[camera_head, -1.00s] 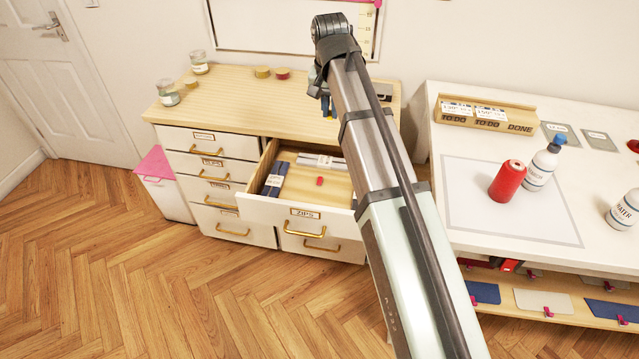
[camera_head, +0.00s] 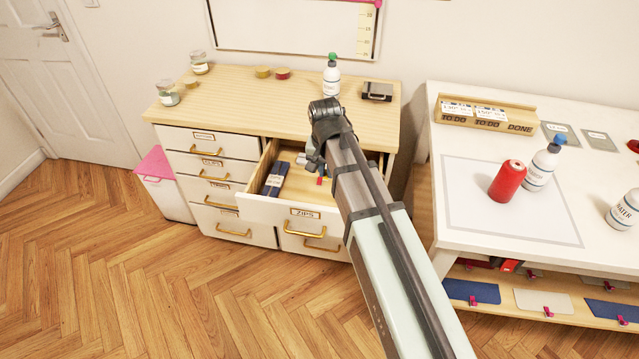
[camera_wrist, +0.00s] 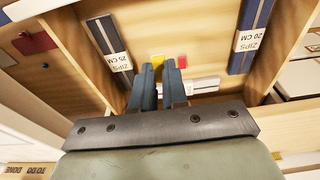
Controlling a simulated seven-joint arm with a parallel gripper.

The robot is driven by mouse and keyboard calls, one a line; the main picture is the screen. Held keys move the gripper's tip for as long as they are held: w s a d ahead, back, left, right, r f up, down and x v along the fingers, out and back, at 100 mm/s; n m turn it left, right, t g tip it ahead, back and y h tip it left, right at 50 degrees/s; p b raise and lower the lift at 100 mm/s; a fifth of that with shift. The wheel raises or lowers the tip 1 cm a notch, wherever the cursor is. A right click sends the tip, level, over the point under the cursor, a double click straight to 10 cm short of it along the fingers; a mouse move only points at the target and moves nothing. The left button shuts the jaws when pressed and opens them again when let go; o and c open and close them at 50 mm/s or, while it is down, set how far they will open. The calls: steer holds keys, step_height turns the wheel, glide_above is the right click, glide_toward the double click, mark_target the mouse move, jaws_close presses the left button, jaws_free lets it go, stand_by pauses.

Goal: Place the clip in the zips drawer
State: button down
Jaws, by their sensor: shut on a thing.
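The zips drawer (camera_head: 257,207) is pulled open, with a ZIPS label on its front. It also shows in the wrist view (camera_wrist: 206,78). My gripper (camera_wrist: 159,68) is shut on a small yellow thing, apparently the clip (camera_wrist: 157,60), and points down into the drawer. In the head view my wrist hides most of the gripper and the clip. A small red clip (camera_wrist: 182,64) lies on the drawer floor close beyond the fingertips. I cannot tell whether the yellow clip touches the floor.
Dark zip packs marked ZIPS (camera_wrist: 108,45) lie along the drawer's sides, one at the left in the head view (camera_head: 274,180). The dresser top (camera_head: 235,100) above holds jars, a white bottle (camera_head: 331,78) and a dark box (camera_head: 377,91). A white table (camera_head: 440,145) stands at the right.

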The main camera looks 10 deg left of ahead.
glide_toward(326, 201)
steer(key=shift+s+d+f, duration=0.1)
steer(key=shift+s+f, duration=0.15)
steer(key=shift+f, duration=0.8)
steer(key=shift+s+d+f, duration=0.1)
steer(key=shift+s+f, duration=0.15)
steer(key=shift+f, duration=0.75)
steer(key=shift+s+f, duration=0.2)
steer(key=shift+f, duration=0.85)
steer(key=shift+f, duration=0.15)
steer(key=c, duration=1.1)
jaws_free()
steer(key=shift+c, duration=0.2)
steer(key=r, duration=0.4)
steer(key=s+r, duration=0.1)
steer(key=r, duration=0.7)
steer(key=shift+s+r, duration=0.1)
steer(key=shift+s, duration=0.3)
